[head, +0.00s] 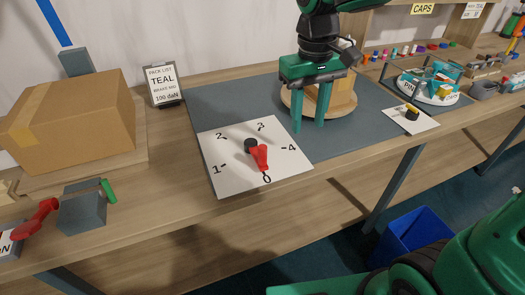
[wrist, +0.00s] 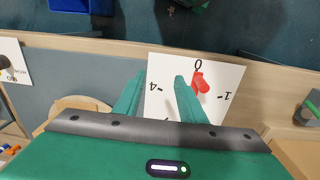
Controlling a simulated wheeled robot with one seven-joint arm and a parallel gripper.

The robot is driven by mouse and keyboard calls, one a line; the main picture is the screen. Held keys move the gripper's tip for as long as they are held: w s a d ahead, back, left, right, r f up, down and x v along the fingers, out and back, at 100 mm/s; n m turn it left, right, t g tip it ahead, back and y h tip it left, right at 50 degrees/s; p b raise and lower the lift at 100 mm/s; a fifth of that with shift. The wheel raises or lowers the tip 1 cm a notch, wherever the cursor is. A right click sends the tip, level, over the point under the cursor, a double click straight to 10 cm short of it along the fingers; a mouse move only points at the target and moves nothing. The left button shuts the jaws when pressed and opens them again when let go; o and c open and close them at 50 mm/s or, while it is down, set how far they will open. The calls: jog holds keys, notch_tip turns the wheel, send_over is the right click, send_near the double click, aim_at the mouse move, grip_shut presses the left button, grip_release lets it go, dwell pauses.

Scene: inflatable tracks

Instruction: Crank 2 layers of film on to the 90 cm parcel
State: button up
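A cardboard box (head: 70,122), the only parcel-like thing in view, rests on a wooden board at the far left; no size shows on it. A white dial plate (head: 225,170) marked 0 to 4 lies on the bench mat, with a red handle (head: 259,157) on a black hub pointing at 0. The red handle also shows in the wrist view (wrist: 201,82). My gripper (head: 308,128) hangs to the right of and behind the dial, fingers down, apart and empty. Its fingers show over the dial plate in the wrist view (wrist: 160,78). No film is identifiable.
A grey block (head: 82,208) with a green grip and a red lever (head: 36,217) stand at the left front. A round wooden piece (head: 341,97) is behind my gripper. A white card (head: 408,121) with a black knob lies right.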

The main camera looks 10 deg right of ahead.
aim_at(263, 152)
jog(key=a+n, duration=0.1)
jog(key=a, duration=0.4)
jog(key=a+n, duration=0.1)
jog(key=a, duration=0.4)
jog(key=shift+w+r, duration=0.15)
jog(key=shift+w, duration=0.05)
jog(key=shift+a+f, duration=0.2)
notch_tip(263, 152, down, 10)
jog(key=shift+d+f, duration=0.1)
jog(key=shift+f, duration=0.05)
grip_shut()
